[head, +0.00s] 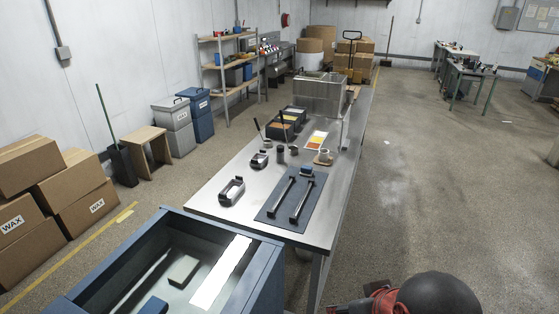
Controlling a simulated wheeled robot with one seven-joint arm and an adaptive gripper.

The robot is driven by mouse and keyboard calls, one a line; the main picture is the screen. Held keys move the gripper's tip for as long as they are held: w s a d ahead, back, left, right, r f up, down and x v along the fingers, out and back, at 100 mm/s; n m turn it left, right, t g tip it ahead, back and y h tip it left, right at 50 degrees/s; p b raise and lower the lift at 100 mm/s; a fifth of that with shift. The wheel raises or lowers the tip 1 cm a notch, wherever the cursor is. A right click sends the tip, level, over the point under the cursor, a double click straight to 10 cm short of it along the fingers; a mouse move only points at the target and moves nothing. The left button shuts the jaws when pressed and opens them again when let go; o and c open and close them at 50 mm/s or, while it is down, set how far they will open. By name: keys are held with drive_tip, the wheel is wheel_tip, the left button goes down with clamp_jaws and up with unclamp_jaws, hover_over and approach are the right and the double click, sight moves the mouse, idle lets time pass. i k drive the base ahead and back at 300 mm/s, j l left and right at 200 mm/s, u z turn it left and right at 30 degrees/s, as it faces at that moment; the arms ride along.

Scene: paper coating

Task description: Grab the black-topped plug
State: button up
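The long metal table (225,210) runs away from me with small items on it. A small dark upright cylinder (280,154) stands near its middle; it may be the black-topped plug, but it is too small to be sure. A small light-topped piece (294,151) stands just right of it. Black and red parts of my own arm show at the bottom right, beside the table's near end. My gripper's fingers are not visible, and nothing of mine touches the table items.
A dark mat (278,208) holds two long bars. A blue open-topped bin (262,268) stands at the near end. Floor right of the table is free.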

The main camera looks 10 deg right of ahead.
sight(281, 148)
drive_tip(key=i+l+u, duration=0.55)
drive_tip(key=u, duration=0.3)
drive_tip(key=i+l+u, duration=0.15)
drive_tip(key=l+u, duration=0.25)
drive_tip(key=l, duration=0.15)
drive_tip(key=i+l+u, duration=0.1)
drive_tip(key=l, duration=0.55)
drive_tip(key=i+l+u, duration=0.1)
drive_tip(key=l, duration=0.6)
drive_tip(key=i+l+u, duration=0.1)
drive_tip(key=l, duration=0.55)
drive_tip(key=i+l+u, duration=0.1)
drive_tip(key=l, duration=0.6)
drive_tip(key=i+l, duration=0.1)
drive_tip(key=l, duration=0.85)
drive_tip(key=i+l, duration=0.15)
drive_tip(key=l, duration=0.35)
